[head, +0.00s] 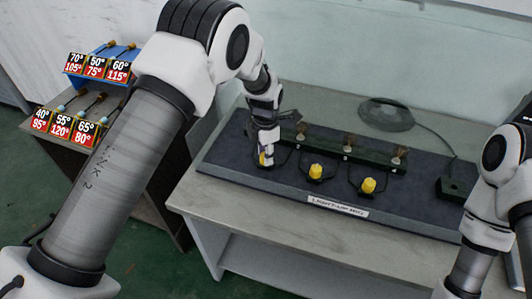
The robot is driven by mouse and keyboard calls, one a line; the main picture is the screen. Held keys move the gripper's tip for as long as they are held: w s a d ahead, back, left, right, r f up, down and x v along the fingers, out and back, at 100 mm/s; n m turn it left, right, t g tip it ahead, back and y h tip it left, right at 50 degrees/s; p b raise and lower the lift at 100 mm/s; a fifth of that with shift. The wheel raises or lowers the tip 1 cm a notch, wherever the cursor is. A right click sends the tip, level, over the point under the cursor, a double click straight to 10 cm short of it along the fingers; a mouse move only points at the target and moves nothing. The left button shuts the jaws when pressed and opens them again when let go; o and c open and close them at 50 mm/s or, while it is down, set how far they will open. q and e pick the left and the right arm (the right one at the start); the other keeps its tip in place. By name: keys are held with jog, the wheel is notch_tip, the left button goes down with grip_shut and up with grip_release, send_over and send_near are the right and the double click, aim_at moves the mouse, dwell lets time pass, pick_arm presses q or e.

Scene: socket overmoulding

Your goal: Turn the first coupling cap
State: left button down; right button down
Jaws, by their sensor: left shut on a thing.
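My left gripper (265,160) points down at the left end of the dark rig board (225,163). It is shut on the first coupling cap, and only a sliver of yellow (262,158) shows between the fingers. The cap's turn angle cannot be seen. A second yellow coupling cap (316,171) and a third yellow cap (369,185) stand on the board to the right, apart from the gripper. My right arm shows at the right edge, with its gripper out of view.
Behind the caps runs a dark rail (330,148) with several brownish brush-like pieces. A coiled cable (385,117) and a black box (456,189) lie to the right. A "LIGHT-UP RIG" label (338,207) marks the front. A side stand (62,140) holds numbered cards.

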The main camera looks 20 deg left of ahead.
pick_arm(q)
jog(key=shift+s+f, duration=0.25)
jog(key=shift+s, duration=0.05)
jog(key=c, duration=0.8)
grip_release()
jog(key=shift+w, duration=0.15)
jog(key=shift+r, duration=0.1)
jog(key=shift+r, duration=0.2)
notch_tip(320, 180, up, 12)
jog(key=shift+f, duration=0.25)
